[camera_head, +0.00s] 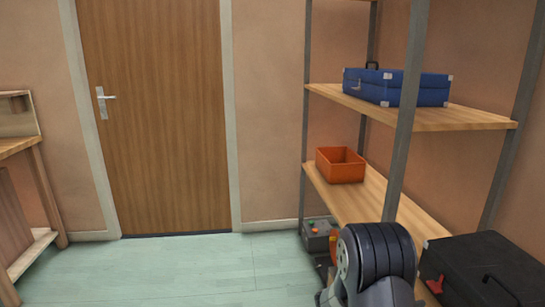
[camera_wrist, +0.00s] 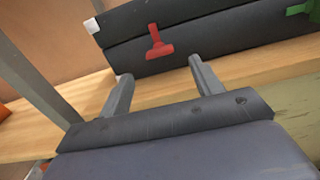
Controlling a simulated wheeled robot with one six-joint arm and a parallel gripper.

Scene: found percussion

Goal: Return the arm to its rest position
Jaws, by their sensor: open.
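My gripper (camera_wrist: 160,80) shows in the wrist view with its two grey fingers spread apart and nothing between them. The fingers point toward a wooden shelf board (camera_wrist: 80,97) and a black case (camera_wrist: 215,28) with a red latch and a green latch. In the head view my arm (camera_head: 375,262) rises at the bottom, in front of the shelf unit. The fingers are hidden there. The black case (camera_head: 485,270) stands at the lower right, to the right of the arm.
The metal-post shelf unit (camera_head: 405,120) is close on the right. It holds a blue case (camera_head: 425,88) and an orange bin (camera_head: 341,165). A grey box (camera_head: 318,235) with coloured knobs is low behind my arm. Floor (camera_head: 190,265) is clear before the door (camera_head: 155,120). A wooden bench (camera_head: 48,195) stands left.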

